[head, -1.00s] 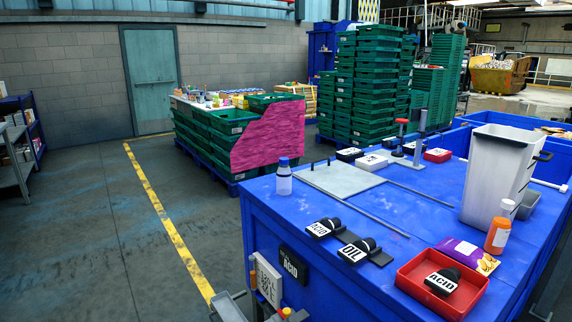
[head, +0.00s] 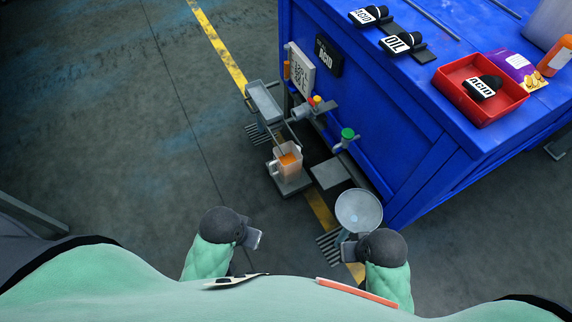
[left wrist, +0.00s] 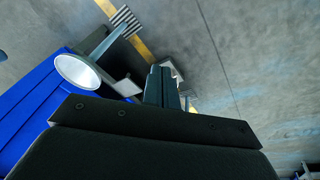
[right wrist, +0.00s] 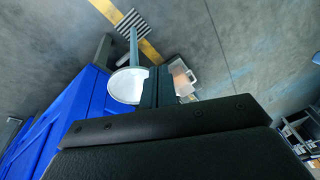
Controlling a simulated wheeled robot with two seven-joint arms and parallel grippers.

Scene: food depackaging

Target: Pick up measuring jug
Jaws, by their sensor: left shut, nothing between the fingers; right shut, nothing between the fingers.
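The measuring jug (head: 287,162) is clear, with a handle on its left and orange liquid inside. It stands upright on a small grey platform (head: 291,183) beside the blue unit, low near the floor. It also shows in the right wrist view (right wrist: 183,76), beyond the fingers. My left gripper (head: 254,240) is shut and empty, in front of the jug and to its lower left in the head view. My right gripper (head: 348,250) is shut and empty, to the jug's lower right, close to a round pale dish. Neither gripper touches the jug.
The round dish (head: 358,210) is on a stand right of the jug. A grey trough (head: 264,101) and taps, one with a green knob (head: 347,134), stick out from the blue unit (head: 380,110) around the jug. A red tray (head: 470,103) sits on top. Floor at left is clear.

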